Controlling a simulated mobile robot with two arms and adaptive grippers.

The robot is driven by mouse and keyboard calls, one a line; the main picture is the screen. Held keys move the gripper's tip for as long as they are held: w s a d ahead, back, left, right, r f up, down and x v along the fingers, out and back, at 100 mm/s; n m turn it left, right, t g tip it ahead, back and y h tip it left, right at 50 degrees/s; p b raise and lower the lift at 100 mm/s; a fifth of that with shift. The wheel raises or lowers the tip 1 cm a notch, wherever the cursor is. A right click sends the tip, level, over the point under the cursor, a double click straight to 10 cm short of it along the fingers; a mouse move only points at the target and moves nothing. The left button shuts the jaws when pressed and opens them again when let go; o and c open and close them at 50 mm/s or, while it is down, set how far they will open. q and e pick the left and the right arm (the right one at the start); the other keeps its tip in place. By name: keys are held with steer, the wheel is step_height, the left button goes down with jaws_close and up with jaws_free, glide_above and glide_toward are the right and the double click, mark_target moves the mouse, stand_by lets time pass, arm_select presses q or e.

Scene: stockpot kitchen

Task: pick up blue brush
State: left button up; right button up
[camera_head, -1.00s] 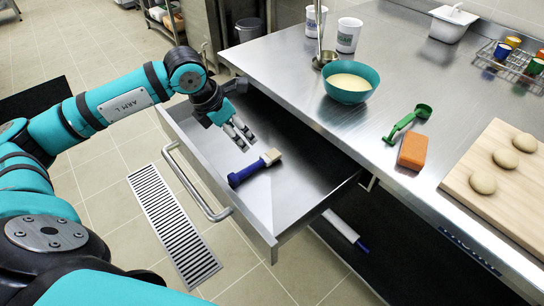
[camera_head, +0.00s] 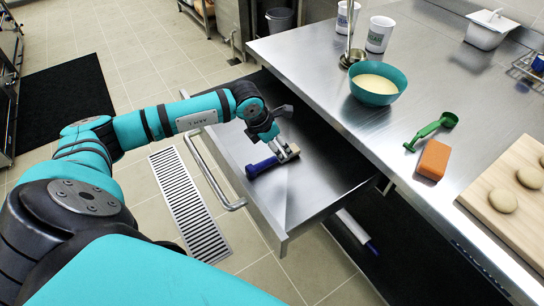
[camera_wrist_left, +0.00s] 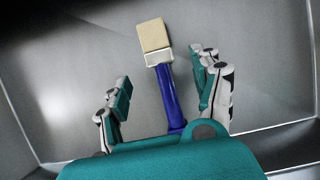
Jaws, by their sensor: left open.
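The blue brush (camera_head: 261,167) lies on the floor of the open drawer (camera_head: 312,196). It has a blue handle and pale bristles. In the left wrist view the brush (camera_wrist_left: 168,88) lies between the two spread fingers, its bristle end pointing away from the palm and its handle end hidden under my gripper's teal body. My left gripper (camera_head: 287,155) is inside the drawer, over the bristle end of the brush. In the wrist view my left gripper (camera_wrist_left: 165,92) is open, and its fingers look apart from the brush. My right gripper does not show.
The drawer's front wall and handle (camera_head: 213,178) are at the left. On the steel counter (camera_head: 330,60) stand a teal bowl (camera_head: 378,84), a green scoop (camera_head: 432,131), an orange sponge (camera_head: 433,159) and a dough board (camera_head: 480,190). The drawer's right part is clear.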

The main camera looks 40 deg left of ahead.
mark_target(273, 160)
arm_select(q)
steer(key=x, duration=0.4)
steer(key=shift+f+p, duration=0.4)
steer(key=shift+r, duration=0.1)
steer(key=c, duration=1.2)
